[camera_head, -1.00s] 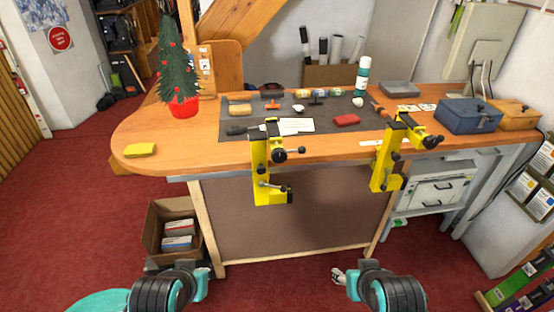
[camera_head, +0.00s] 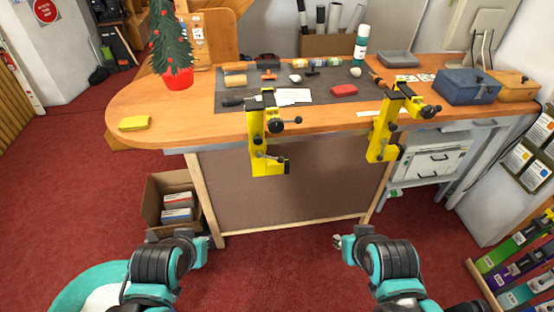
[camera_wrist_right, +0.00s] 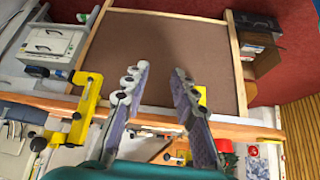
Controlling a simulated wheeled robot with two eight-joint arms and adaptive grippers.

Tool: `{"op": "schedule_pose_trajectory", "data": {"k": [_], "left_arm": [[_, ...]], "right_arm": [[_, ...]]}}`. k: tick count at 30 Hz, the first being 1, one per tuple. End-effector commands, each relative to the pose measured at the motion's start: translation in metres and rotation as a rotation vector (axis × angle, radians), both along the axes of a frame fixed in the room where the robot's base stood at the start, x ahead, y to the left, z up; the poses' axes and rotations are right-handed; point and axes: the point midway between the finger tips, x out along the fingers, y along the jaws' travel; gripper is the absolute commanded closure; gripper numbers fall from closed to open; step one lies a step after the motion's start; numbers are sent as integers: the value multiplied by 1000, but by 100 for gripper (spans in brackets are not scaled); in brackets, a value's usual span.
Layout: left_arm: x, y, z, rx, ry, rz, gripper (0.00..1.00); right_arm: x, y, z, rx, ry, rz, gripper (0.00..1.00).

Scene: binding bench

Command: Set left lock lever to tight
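The left yellow clamp (camera_head: 257,140) is on the bench's front edge. A dark knob and a thin lever (camera_head: 288,122) stick out to its right, and a second small bar shows lower down. I cannot tell which is the lock lever or how it is set. The right yellow clamp (camera_head: 384,130) is on the same edge. My left gripper (camera_head: 206,249) is low in front of the bench, apart from the clamps; its fingers are too small to read. My right gripper (camera_head: 340,242) is also low and apart; in the right wrist view its fingers (camera_wrist_right: 158,90) are open and empty.
The wooden bench (camera_head: 180,125) carries a dark mat (camera_head: 232,98) with small tools, a potted tree (camera_head: 175,70), a yellow block (camera_head: 134,123) and a blue box (camera_head: 467,87). A cardboard box (camera_head: 157,205) stands on the floor at left. The red floor before the bench is clear.

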Motion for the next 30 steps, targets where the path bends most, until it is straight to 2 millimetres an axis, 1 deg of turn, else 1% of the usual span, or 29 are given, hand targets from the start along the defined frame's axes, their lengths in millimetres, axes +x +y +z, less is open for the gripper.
{"op": "schedule_pose_trajectory", "data": {"k": [1, 2, 5, 8, 11, 12, 17, 18, 23, 27, 30], "left_arm": [[0, 0, 1, 0, 0, 0, 100], [0, 0, 2, 0, 0, 0, 100], [0, 0, 5, 0, 0, 0, 100], [0, 0, 10, 0, 0, 0, 100], [0, 0, 15, 0, 0, 0, 100], [0, 0, 17, 0, 0, 0, 100], [0, 0, 24, 0, 0, 0, 100], [0, 0, 26, 0, 0, 0, 100], [0, 0, 34, 0, 0, 0, 100], [0, 0, 40, 0, 0, 0, 100], [0, 0, 44, 0, 0, 0, 100]], "right_arm": [[3, 1, 3, 5, 2, 0, 93], [6, 2, 6, 10, 3, 1, 100], [22, 6, 18, 37, 11, 5, 100], [48, 13, 34, 77, 22, 12, 100], [79, 21, 49, 126, 35, 21, 100], [93, 24, 54, 146, 38, 26, 100], [146, 35, 66, 225, 54, 45, 100], [160, 37, 68, 244, 56, 50, 100], [216, 45, 69, 324, 65, 72, 100], [264, 51, 62, 393, 68, 94, 100], [294, 54, 54, 438, 68, 108, 100]]}}
